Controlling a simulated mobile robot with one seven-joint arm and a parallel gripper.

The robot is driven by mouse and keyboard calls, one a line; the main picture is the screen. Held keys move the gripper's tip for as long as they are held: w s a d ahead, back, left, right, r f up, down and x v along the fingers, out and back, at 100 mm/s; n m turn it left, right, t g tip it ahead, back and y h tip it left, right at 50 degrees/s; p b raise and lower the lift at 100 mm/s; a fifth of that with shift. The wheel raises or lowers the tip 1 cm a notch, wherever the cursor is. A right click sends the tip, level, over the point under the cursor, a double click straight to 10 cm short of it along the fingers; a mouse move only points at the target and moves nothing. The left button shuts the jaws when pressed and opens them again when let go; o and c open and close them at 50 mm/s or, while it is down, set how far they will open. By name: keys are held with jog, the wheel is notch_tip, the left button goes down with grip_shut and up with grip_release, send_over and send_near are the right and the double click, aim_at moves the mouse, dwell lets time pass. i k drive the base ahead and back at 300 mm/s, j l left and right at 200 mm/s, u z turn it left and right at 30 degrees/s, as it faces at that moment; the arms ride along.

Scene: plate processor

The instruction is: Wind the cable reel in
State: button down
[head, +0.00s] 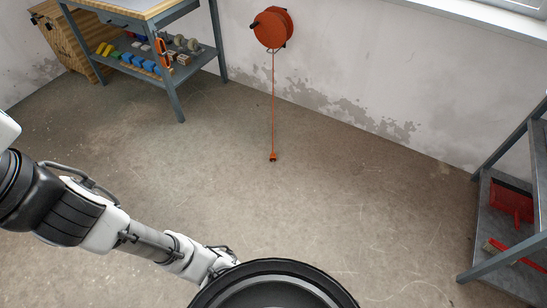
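The orange cable reel (273,30) is mounted on the back wall, at the top middle of the head view. A small dark knob, perhaps its crank handle (255,24), sticks out at its left. An orange cable (273,100) hangs straight down from the reel. Its orange end piece (272,156) is at the floor, well below the reel. My arm reaches in from the left, low in the view and far from the reel. Its far end goes out of sight behind a black round part at the bottom, so my gripper's fingers do not show.
A workbench (171,98) with blocks and dumbbells on its shelf stands at the upper left, beside a wooden crate (55,35). A grey shelf rack (490,262) with red items is at the right. The floor between them is clear.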

aim_at(272, 26)
jog(key=i+j, duration=0.2)
jog(key=i, duration=0.35)
jog(key=i+j+z, duration=0.1)
jog(key=i, duration=0.4)
jog(key=i+j, duration=0.35)
jog(key=i, duration=0.2)
jog(key=i+j, duration=0.25)
jog(key=i, duration=0.3)
jog(key=i+j+z, duration=0.1)
jog(key=i+j, duration=0.15)
jog(key=i, duration=0.25)
jog(key=i+j, duration=0.25)
jog(key=i, duration=0.3)
